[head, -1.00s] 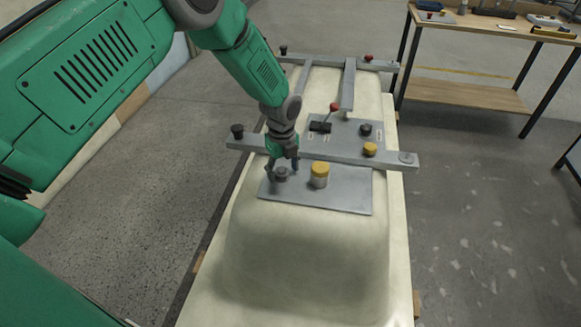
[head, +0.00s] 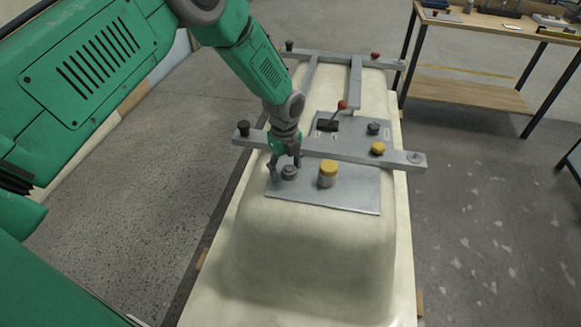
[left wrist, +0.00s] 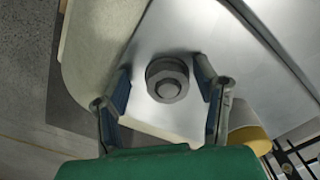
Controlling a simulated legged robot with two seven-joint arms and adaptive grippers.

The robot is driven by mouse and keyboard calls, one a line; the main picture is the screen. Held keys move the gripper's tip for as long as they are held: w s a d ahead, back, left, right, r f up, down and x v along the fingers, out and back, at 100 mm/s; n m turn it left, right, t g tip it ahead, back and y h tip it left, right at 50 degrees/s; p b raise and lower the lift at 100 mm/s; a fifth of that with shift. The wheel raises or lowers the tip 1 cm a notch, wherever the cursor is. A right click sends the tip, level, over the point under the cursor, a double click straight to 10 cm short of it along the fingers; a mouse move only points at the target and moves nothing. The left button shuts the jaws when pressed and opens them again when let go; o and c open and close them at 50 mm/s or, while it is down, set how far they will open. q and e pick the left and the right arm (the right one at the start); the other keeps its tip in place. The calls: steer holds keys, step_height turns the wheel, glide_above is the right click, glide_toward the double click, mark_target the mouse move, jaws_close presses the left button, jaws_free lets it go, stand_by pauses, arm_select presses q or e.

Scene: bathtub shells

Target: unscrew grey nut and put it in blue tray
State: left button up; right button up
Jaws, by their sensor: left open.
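The grey nut (head: 289,173) sits on a grey metal plate (head: 345,198) on top of the cream tub shell. In the left wrist view the nut (left wrist: 168,80) shows as a round collar with a hexagonal part and a stud end in its middle. My left gripper (head: 285,168) is open over it, with one finger on each side. In the left wrist view there is a visible gap between the nut and both fingers of the gripper (left wrist: 163,78). My right gripper is not in view.
A yellow-capped cylinder (head: 327,174) stands just right of the nut, close to the gripper. A metal crossbar (head: 345,154) with knobs runs behind. A red-tipped lever (head: 340,108) stands farther back. A wooden workbench (head: 490,22) is at the upper right.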

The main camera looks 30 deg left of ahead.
arm_select(q)
steer(key=shift+a, duration=0.1)
steer(key=shift+d+r, duration=0.15)
steer(key=shift+d, duration=0.6)
steer(key=c, duration=1.1)
steer(key=shift+d, duration=0.35)
steer(key=shift+c, duration=0.2)
steer(key=shift+a+n, duration=0.1)
steer(key=shift+n, duration=0.2)
steer(key=shift+c, duration=0.6)
steer(key=n, duration=0.3)
steer(key=shift+a, duration=0.35)
jaws_close()
steer(key=shift+a+n, duration=0.1)
steer(key=shift+n, duration=0.9)
steer(key=n, duration=0.5)
steer(key=shift+d+p, duration=0.3)
steer(key=shift+p, duration=0.05)
steer(key=n, duration=0.2)
steer(key=shift+a+n, duration=0.1)
steer(key=shift+n, duration=0.2)
steer(key=o, duration=1.3)
jaws_free()
steer(key=shift+c, duration=0.7)
